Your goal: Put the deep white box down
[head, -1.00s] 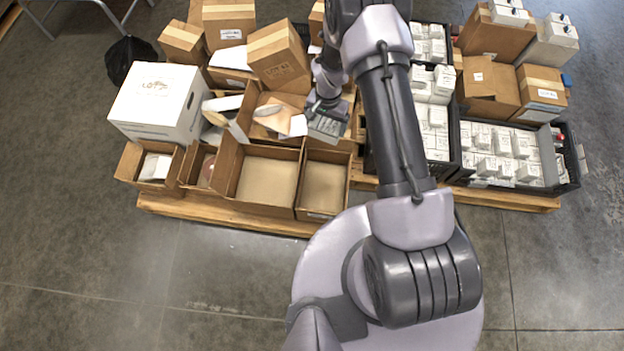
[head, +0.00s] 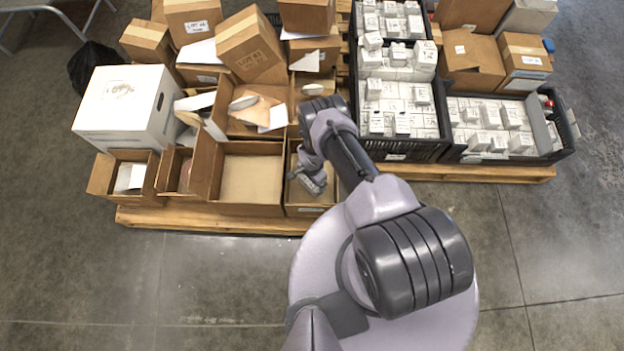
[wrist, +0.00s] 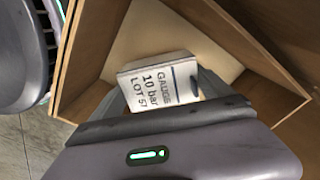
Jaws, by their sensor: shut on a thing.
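My gripper (head: 312,182) is low over the right-hand open cardboard bin (head: 303,211) at the front of the left pallet. It is shut on the deep white box (wrist: 155,84), whose label reads "GAUGE 10 bar LOT 57" in the wrist view. The white box is tilted in that view and hangs over or inside the bin. The bin's brown walls (wrist: 245,45) and pale floor (wrist: 150,35) surround it. I cannot tell whether the box touches the floor. In the head view my arm and gripper mostly hide it.
A wider open cardboard bin (head: 250,180) stands directly to the left, and smaller bins stand beyond it. A large white carton (head: 125,105) is at the far left. Black crates (head: 400,148) full of small white boxes stand to the right. Open floor lies in front.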

